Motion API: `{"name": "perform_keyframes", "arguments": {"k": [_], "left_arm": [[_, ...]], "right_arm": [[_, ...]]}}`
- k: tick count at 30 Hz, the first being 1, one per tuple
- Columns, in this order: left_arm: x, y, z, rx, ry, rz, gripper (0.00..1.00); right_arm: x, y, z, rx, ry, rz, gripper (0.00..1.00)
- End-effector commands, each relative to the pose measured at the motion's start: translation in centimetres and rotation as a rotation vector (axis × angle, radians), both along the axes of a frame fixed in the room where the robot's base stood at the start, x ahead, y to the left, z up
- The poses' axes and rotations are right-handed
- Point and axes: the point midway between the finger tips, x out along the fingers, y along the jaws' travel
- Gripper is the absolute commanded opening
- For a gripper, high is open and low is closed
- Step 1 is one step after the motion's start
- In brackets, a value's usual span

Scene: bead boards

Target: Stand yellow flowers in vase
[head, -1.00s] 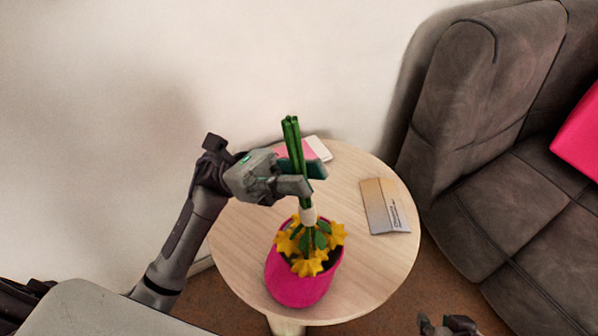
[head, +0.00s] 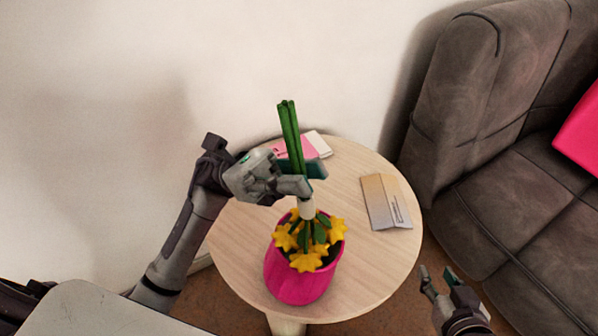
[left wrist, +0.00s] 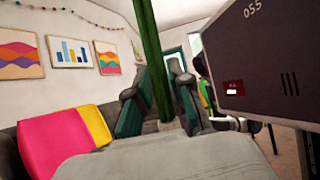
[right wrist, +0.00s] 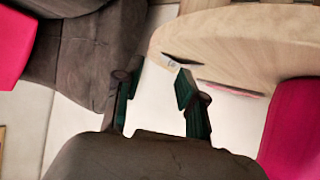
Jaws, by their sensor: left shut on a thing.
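The yellow flowers (head: 306,262) are a bunch held upside down, with yellow heads low and green stems (head: 288,130) pointing up and leaning slightly left. A pale band (head: 307,208) wraps the stems. The heads are at the mouth of the pink vase (head: 300,286), which stands on the round table. I cannot tell how deep they sit. My left gripper (head: 308,180) is shut on the stems above the band; the stems (left wrist: 150,60) also show between its fingers in the left wrist view. My right gripper (head: 436,282) is open and empty, right of the table; its fingers (right wrist: 155,85) show in the right wrist view.
The round wooden table (head: 375,265) holds a tan and grey card (head: 385,203) at right and a pink and white item (head: 312,147) behind my left gripper. A grey sofa (head: 500,130) with a pink cushion (head: 580,135) stands at right. The wall is close behind.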

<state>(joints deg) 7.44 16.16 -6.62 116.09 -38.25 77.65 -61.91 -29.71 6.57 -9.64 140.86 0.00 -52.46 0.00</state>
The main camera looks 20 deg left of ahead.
Motion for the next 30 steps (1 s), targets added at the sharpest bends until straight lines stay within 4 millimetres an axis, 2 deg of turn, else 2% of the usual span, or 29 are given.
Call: {"name": "perform_keyframes", "arguments": {"k": [1,15,30], "left_arm": [[0.1,-0.3,-1.2,0.023,0.013,-0.002,0.0],[0.1,-0.3,-2.1,0.023,0.013,-0.002,0.0],[0.1,-0.3,-3.0,0.023,0.013,-0.002,0.0]], "right_arm": [[0.3,0.1,0.0,0.005,-0.021,0.002,0.4],[2.4,1.2,3.2,0.054,-0.229,0.016,0.4],[3.6,2.1,7.0,0.108,-0.449,0.031,0.4]]}}
